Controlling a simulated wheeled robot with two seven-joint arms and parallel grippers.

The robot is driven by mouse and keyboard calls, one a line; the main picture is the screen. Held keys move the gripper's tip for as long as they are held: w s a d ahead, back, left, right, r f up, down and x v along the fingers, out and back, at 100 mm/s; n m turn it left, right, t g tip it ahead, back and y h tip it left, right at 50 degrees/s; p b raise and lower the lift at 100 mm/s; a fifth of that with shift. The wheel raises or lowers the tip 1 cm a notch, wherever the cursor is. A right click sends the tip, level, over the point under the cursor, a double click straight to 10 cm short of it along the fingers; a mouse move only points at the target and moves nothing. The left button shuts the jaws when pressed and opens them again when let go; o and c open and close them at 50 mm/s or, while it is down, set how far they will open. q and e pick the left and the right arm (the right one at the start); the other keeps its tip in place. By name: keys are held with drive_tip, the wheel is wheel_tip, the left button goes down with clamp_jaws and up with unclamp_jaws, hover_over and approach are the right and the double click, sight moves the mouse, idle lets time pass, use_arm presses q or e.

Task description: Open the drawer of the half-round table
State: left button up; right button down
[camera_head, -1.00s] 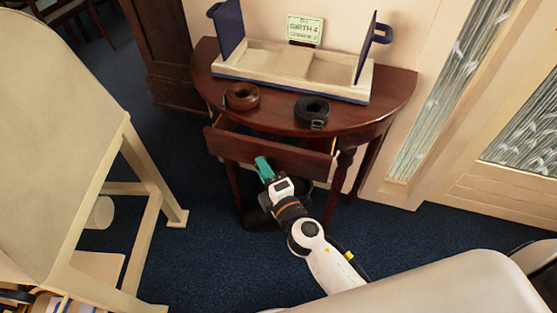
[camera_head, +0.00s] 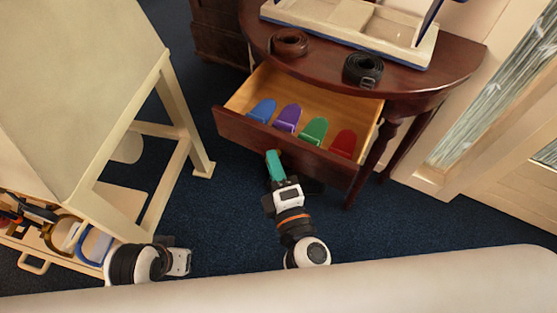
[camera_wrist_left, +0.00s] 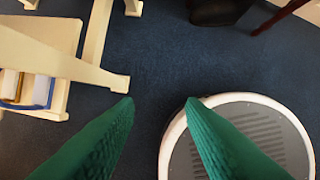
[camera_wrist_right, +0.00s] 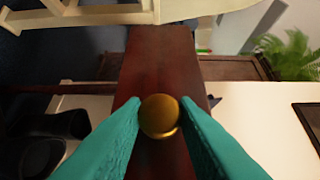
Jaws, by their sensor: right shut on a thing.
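The half-round table (camera_head: 440,82) is dark brown wood and stands against the wall. Its drawer (camera_head: 240,129) is pulled well out, with the pale interior showing. Several flat coloured pieces lie in it: blue (camera_head: 262,110), purple (camera_head: 287,117), green (camera_head: 314,130) and red (camera_head: 344,143). My right gripper (camera_head: 272,155) is at the middle of the drawer front. In the right wrist view its teal fingers are shut on the round brass knob (camera_wrist_right: 160,116). My left gripper (camera_wrist_left: 160,100) is open and empty above the floor, its fingers wide apart in the left wrist view.
A brown coiled strap (camera_head: 289,43), a black one (camera_head: 362,69) and a cream stand (camera_head: 400,33) are on the tabletop. A large cream frame (camera_head: 182,120) stands at left, beside a tray of tools (camera_head: 35,262). Blue carpet is free between frame and table.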

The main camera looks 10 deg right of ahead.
use_arm(q)
drive_tip(key=shift+r, duration=0.15)
use_arm(e)
drive_tip(key=c, duration=1.1)
unclamp_jaws()
drive_tip(key=shift+c, duration=0.2)
drive_tip(key=shift+s, duration=0.15)
use_arm(q)
drive_tip(key=w+d+r+t+h+b, duration=0.3)
drive_tip(key=w+d+r+t+b, duration=0.2)
drive_tip(key=w+r+t, duration=0.4)
drive_tip(key=shift+w+r+m+t+b, duration=0.25)
drive_tip(key=shift+w+t+b, duration=0.8)
drive_tip(key=shift+w, duration=1.1)
use_arm(e)
drive_tip(key=s+d, duration=0.2)
drive_tip(key=s, duration=0.9)
drive_tip(key=shift+s, duration=0.3)
